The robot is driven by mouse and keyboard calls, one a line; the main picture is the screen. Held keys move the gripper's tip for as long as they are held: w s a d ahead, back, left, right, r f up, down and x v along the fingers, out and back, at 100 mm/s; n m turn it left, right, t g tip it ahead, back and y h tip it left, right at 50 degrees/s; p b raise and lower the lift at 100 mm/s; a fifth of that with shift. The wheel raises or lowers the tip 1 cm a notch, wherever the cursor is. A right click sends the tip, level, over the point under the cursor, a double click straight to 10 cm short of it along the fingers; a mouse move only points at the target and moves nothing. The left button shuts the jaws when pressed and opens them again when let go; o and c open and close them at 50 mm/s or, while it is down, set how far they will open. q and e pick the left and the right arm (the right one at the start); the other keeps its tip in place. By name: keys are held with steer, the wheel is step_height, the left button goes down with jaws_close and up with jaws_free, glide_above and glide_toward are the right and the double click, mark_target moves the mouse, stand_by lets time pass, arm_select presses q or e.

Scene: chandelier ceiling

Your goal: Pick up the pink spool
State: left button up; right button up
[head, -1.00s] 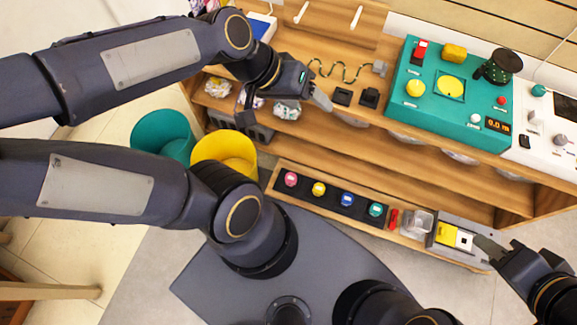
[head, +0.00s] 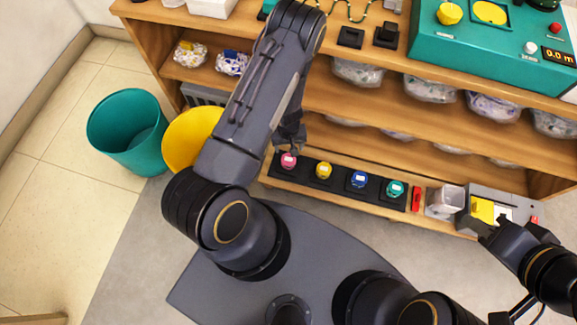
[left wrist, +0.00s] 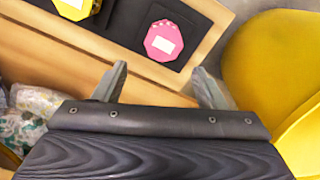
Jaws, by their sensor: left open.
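The pink spool (head: 289,161) sits at the left end of a row in a black holder on the low wooden tray, with a white label on top. It also shows in the left wrist view (left wrist: 162,42), ahead of the fingertips. My left gripper (left wrist: 163,80) is open and empty, its two fingers apart on either side of the line to the spool. In the head view my left gripper (head: 291,143) is just behind the pink spool, partly hidden by its own arm. My right gripper (head: 489,236) is at the right by a grey box; its fingers are not clear.
Yellow (head: 323,170), blue (head: 358,180) and teal (head: 395,189) spools stand right of the pink one. A yellow bin (head: 187,140) and a teal bin (head: 128,132) stand to the left. Wooden shelves (head: 420,112) with bagged items rise behind the tray.

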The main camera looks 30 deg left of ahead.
mark_target(289, 158)
arm_select(q)
steer(key=f+b, duration=0.1)
steer(key=f, duration=0.2)
steer(key=f+b, duration=0.1)
steer(key=f, duration=0.2)
steer(key=f+b, duration=0.1)
steer(key=f, duration=0.2)
steer(key=shift+s+f+b, duration=0.15)
steer(key=shift+s+b, duration=0.1)
steer(key=shift+b, duration=0.1)
steer(key=c, duration=0.9)
